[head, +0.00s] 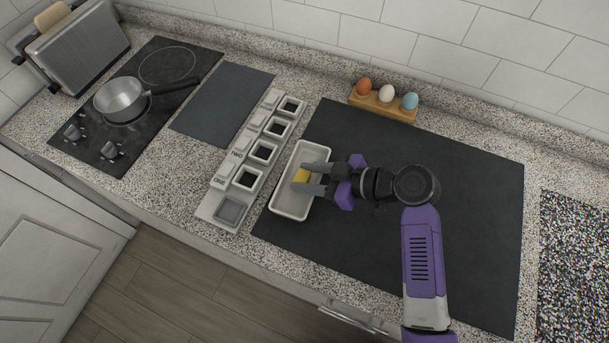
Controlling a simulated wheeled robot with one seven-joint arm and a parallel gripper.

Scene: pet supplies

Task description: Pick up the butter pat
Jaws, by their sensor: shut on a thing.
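The butter pat (301,175) is a small yellow piece in the head view, at the white rectangular dish (290,206). My gripper (306,178) reaches in from the right over the dish, with its two grey fingers on either side of the butter pat. It is shut on the butter pat. The fingers hide part of the butter. I cannot tell whether the butter touches the dish floor or is raised off it.
A white tray (209,204) with several square wells lies left of the dish. A wooden holder (383,106) with three eggs stands behind. A pan (120,99) sits on the cooktop, beside a toaster (80,48). The dark mat (480,200) is clear at right.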

